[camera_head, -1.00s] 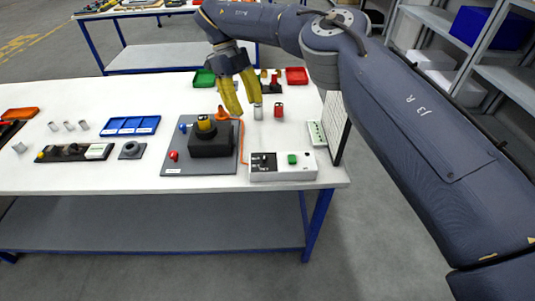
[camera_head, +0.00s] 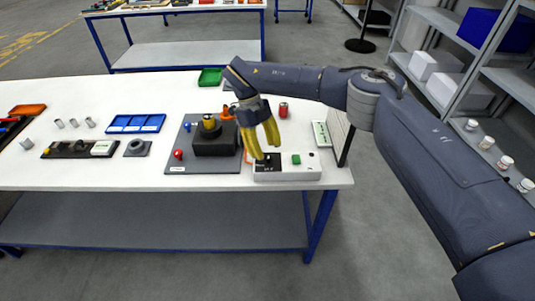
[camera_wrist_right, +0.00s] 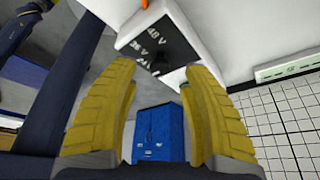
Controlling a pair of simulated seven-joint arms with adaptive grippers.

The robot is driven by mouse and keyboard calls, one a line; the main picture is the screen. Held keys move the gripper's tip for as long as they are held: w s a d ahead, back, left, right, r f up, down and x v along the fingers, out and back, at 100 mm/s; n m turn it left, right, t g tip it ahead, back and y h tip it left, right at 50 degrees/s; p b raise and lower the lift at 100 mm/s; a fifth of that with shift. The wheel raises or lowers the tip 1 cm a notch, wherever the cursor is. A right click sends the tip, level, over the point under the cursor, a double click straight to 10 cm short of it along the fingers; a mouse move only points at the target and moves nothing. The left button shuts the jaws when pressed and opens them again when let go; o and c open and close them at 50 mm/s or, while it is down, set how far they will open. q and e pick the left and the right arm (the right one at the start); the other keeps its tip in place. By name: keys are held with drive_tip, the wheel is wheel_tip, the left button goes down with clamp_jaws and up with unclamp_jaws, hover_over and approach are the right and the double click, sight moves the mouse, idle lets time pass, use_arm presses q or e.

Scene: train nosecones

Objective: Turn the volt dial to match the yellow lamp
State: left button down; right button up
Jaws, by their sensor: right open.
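The volt dial's white control box (camera_head: 305,172) stands at the table's front right edge, with a black panel (camera_head: 265,171) and a green button (camera_head: 296,160). In the right wrist view the panel (camera_wrist_right: 155,40) reads 48 V, 36 V and what looks like 24 V. A dark knob, which looks like the volt dial (camera_wrist_right: 160,66), shows between the fingers; its setting is unclear. My right gripper (camera_head: 266,150) is open, its yellow fingers pointing down over the panel, apparently not touching it. I cannot make out a lit yellow lamp. My left gripper is out of view.
Left of the box is a grey plate (camera_head: 180,158) with a black fixture (camera_head: 218,142). A red part (camera_head: 283,110) and a green-white panel (camera_head: 320,134) stand behind. A blue tray (camera_head: 136,124) lies further left.

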sight(268, 159)
drive_tip(key=shift+x, duration=1.25)
clamp_jaws()
